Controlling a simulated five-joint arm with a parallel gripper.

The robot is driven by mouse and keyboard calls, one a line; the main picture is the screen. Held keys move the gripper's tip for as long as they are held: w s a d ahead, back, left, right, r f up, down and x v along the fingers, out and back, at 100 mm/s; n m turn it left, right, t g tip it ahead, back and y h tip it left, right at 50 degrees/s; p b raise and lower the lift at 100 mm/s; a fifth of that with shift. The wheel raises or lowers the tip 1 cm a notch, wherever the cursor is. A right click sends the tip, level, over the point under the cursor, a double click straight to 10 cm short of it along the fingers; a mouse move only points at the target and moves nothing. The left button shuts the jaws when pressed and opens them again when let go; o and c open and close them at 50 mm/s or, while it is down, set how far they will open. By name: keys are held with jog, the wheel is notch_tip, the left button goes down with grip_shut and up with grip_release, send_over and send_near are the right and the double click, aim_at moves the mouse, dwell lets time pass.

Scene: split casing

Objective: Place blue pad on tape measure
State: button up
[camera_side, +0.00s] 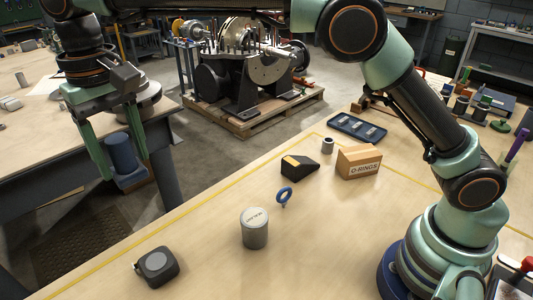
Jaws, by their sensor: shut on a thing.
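My gripper (124,170) is at the upper left, raised in front of the edge of another table. Its two green fingers point down and are shut on a dark blue piece, the blue pad (122,152). The pad shows as a rounded upper part with a blocky lower part between the fingertips. The tape measure (157,265), dark grey with a lighter round disc on top, lies on the near bench at the lower left. The pad is well above and behind it, clearly apart. Nothing lies on the tape measure.
A grey labelled can (255,228) stands right of the tape measure. Behind it are a blue ring (284,197), a black wedge-shaped block (299,167), an O-rings box (358,161), a small cylinder (327,145) and a dark tray (357,128). The wood around the tape measure is clear.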

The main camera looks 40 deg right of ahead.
jog(key=shift+s+a+f, duration=0.1)
jog(key=shift+s+a, duration=0.2)
jog(key=shift+a, duration=0.25)
jog(key=shift+s+a+f, duration=0.1)
jog(key=shift+s+a, duration=0.2)
jog(key=shift+a, duration=0.2)
send_over(154, 262)
notch_tip(154, 262, down, 20)
jog(key=shift+r, duration=0.1)
jog(key=o, duration=1.4)
